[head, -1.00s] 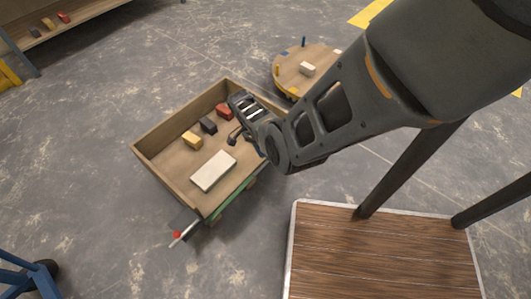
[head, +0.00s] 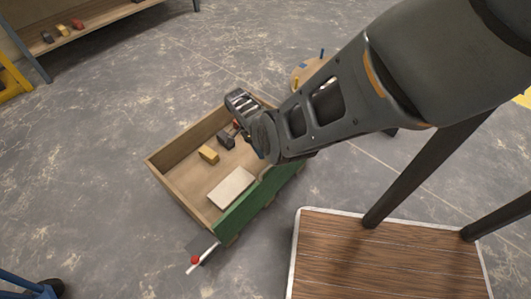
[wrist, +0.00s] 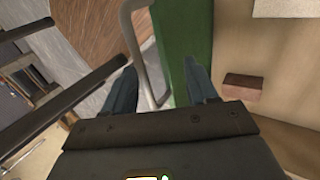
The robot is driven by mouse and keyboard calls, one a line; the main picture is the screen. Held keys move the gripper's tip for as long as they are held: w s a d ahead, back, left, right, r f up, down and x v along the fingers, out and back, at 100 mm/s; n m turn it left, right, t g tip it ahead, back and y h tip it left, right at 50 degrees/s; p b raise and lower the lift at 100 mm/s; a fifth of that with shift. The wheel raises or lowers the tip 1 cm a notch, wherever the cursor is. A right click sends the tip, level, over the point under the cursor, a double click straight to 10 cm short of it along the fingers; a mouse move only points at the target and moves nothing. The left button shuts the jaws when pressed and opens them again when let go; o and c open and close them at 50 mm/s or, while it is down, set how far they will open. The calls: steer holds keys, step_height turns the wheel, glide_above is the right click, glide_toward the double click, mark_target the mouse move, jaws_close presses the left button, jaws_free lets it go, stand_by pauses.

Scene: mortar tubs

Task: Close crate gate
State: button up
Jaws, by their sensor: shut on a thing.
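The crate (head: 168,180) is a wooden open-topped box in the middle of the head view. Its green gate (head: 238,214) stands raised along the crate's right side; whether it is fully flush I cannot tell. In the wrist view the green gate (wrist: 184,40) runs between the fingers, with its grey loop handle (wrist: 137,45) on the outer side. My gripper (wrist: 161,82) is shut on the handle at the gate. In the head view my wrist and arm hide the fingertips and the gate's far end. A latch lever with a red knob (head: 196,260) sits at the near corner.
Inside the crate lie a white slab (head: 232,187), a yellow block (head: 208,154), a dark block (head: 226,140) and a red block (wrist: 243,86). A round wooden table (head: 300,78) is behind my arm. A wood-topped platform (head: 385,255) stands at the lower right.

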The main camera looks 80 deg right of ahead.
steer(key=shift+x, duration=1.05)
steer(key=o, duration=1)
steer(key=shift+c, duration=0.2)
steer(key=shift+w, duration=0.15)
steer(key=shift+c, duration=1.4)
steer(key=shift+w+d+r, duration=0.25)
steer(key=shift+d+r, duration=0.05)
steer(key=shift+r, duration=0.05)
steer(key=shift+w+d+r, duration=0.1)
steer(key=shift+w, duration=0.05)
steer(key=p+v, duration=0.2)
steer(key=v, duration=0.5)
steer(key=shift+r, duration=0.2)
